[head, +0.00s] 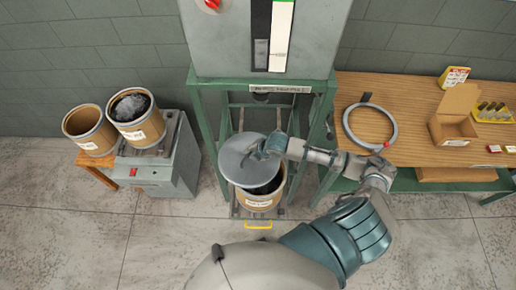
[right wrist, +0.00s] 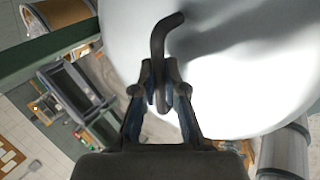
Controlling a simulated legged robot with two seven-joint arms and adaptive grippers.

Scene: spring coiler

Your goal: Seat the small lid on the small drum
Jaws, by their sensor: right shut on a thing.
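The grey round lid (head: 237,160) is over the drum (head: 260,203) that stands in the green frame at the middle of the head view. It lies toward the drum's upper left, so part of the opening with dark contents (head: 267,187) shows at the lower right. I cannot tell whether the lid touches the rim. My right gripper (head: 262,152) is shut on the lid's handle. In the right wrist view the fingers (right wrist: 160,95) close around the dark bent handle (right wrist: 163,35), with the pale lid (right wrist: 235,70) behind. My left gripper is not in view.
Green frame legs (head: 205,125) flank the drum, under a grey machine cabinet (head: 225,40). Two more open drums stand left, one on a grey scale (head: 165,165), one on a wooden stand (head: 90,160). A bench at right holds a grey ring (head: 349,125) and boxes (head: 452,125).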

